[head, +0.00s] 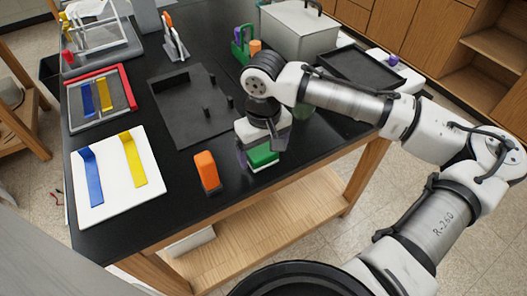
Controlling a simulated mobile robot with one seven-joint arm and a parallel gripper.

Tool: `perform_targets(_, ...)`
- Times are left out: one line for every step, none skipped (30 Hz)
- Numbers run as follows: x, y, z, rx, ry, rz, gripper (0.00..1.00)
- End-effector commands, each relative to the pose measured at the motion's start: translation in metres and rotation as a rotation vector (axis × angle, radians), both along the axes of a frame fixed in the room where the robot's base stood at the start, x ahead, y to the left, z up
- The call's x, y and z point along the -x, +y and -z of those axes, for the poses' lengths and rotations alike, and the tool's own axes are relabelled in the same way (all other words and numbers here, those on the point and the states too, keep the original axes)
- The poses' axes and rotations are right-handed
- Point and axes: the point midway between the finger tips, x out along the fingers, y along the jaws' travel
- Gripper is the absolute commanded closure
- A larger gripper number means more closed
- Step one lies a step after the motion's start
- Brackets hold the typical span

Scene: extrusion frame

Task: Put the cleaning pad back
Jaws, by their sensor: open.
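My gripper (277,138) points down over the front edge area of the black table, with its jaws open. Just below it lies a green block with a white lower layer (262,156), which looks like the cleaning pad. The gripper partly covers it, and I cannot tell whether they touch. A small purple part shows at its left side.
The black table (150,232) also bears a white board with blue and yellow strips (112,198), a red-edged frame (75,118), a grey lidded box (296,33) and a black tray (362,67). Small holders stand at the back.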

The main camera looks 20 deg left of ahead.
Motion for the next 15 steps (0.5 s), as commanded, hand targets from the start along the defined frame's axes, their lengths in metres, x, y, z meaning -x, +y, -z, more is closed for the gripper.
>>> perform_targets(0.000,0.000,-0.007,-0.001,-0.002,0.000,0.15)
perform_targets(-0.001,0.001,-0.013,-0.002,-0.003,0.000,0.15)
perform_targets(0.000,0.000,-0.021,-0.001,-0.002,0.000,0.15)
perform_targets(-0.001,0.001,-0.028,-0.002,-0.004,0.000,0.15)
perform_targets(0.000,0.001,-0.035,-0.001,-0.003,0.000,0.15)
perform_targets(0.000,0.001,-0.044,-0.001,-0.003,-0.001,0.15)
perform_targets(0.000,0.001,-0.051,-0.002,-0.003,-0.001,0.15)
perform_targets(0.000,0.001,-0.057,-0.002,-0.003,0.000,0.15)
perform_targets(0.000,0.001,-0.066,-0.001,-0.002,0.000,0.15)
perform_targets(0.000,0.001,-0.072,-0.001,-0.002,0.000,0.15)
perform_targets(0.000,0.001,-0.078,-0.001,-0.002,0.000,0.15)
perform_targets(0.000,0.000,-0.085,0.000,-0.001,-0.001,0.15)
perform_targets(0.000,0.001,-0.089,-0.001,-0.002,0.000,0.15)
perform_targets(0.000,0.001,-0.093,0.000,-0.001,0.000,0.15)
perform_targets(0.000,0.001,-0.098,0.001,-0.001,0.000,0.15)
